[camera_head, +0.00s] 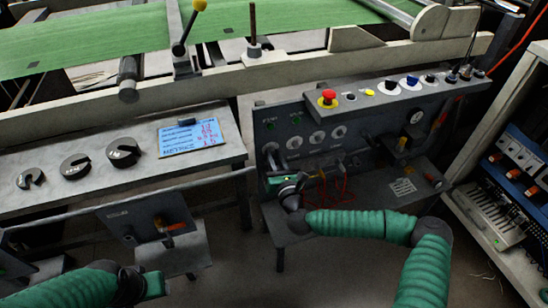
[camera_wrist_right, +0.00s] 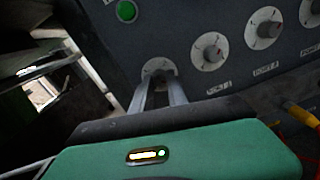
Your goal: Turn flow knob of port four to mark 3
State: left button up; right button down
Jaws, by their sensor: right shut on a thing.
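A row of round pale flow knobs sits on the dark upright panel. In the right wrist view, the leftmost knob (camera_wrist_right: 158,66) is between the fingertips of my right gripper (camera_wrist_right: 160,78), which is shut on it. The knob's pointer and scale marks are mostly hidden by the fingers. Its label is hidden, and the other labels are too small to read surely. In the head view my right gripper (camera_head: 271,166) reaches the panel's left end. My left gripper (camera_head: 153,285) is low at the left, away from the panel; its fingers cannot be made out.
Other knobs (camera_head: 317,137) stand close to the right of the held one. A green button (camera_wrist_right: 126,11) is above it. A red emergency button (camera_head: 327,98) tops the panel. Red cables (camera_head: 343,187) hang in front. A bench (camera_head: 215,168) with slotted dark weights (camera_head: 75,166) is left.

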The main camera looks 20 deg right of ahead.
jog(key=shift+f, duration=0.3)
jog(key=c, duration=1.3)
grip_release()
jog(key=shift+r, duration=0.1)
jog(key=s+p, duration=0.3)
jog(key=s, duration=1.3)
jog(key=shift+s+p, duration=0.3)
jog(key=shift+s, duration=0.1)
